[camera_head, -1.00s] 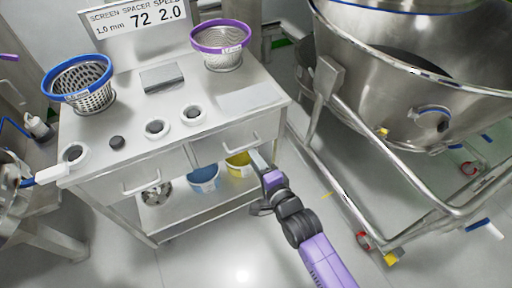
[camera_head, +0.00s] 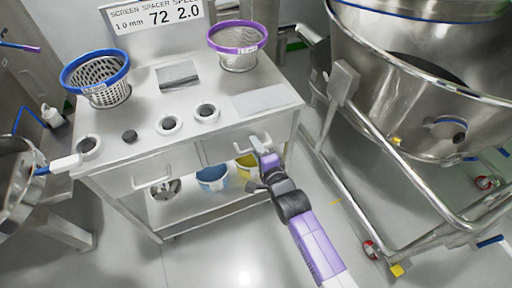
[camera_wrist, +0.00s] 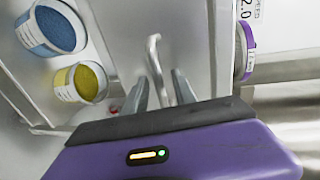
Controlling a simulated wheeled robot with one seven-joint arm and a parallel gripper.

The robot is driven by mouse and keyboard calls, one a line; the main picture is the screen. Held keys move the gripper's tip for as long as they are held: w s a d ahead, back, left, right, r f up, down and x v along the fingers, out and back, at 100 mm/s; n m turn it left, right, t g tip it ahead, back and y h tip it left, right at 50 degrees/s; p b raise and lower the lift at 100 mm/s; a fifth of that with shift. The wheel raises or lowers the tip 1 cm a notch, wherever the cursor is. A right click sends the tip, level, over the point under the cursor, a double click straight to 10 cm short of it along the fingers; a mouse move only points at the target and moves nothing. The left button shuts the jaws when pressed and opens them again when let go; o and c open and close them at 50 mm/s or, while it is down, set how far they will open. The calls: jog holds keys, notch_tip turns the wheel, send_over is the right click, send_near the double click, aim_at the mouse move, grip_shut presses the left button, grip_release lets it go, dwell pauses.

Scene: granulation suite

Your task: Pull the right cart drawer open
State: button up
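The steel cart (camera_head: 185,150) has two drawers side by side under its top. The right drawer (camera_head: 226,150) looks closed, its front in line with the left one. Its bar handle (camera_head: 254,137) is at the right part of the front; in the wrist view the handle (camera_wrist: 153,52) extends down between my fingers. My gripper (camera_head: 261,146) is at this handle, and in the wrist view my gripper (camera_wrist: 160,80) is open, with one finger on each side of the bar and gaps visible. Any contact is hard to tell. The left drawer handle (camera_head: 152,180) is free.
A blue-rimmed basket (camera_head: 96,80), a purple-rimmed basket (camera_head: 238,48) and several rings stand on the cart top. Blue (camera_head: 212,179) and yellow (camera_head: 246,167) buckets stand on the lower shelf. A large vessel on a tubular frame (camera_head: 385,165) stands close at right. Floor in front is clear.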

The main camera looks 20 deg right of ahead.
grip_shut()
dwell(1.3)
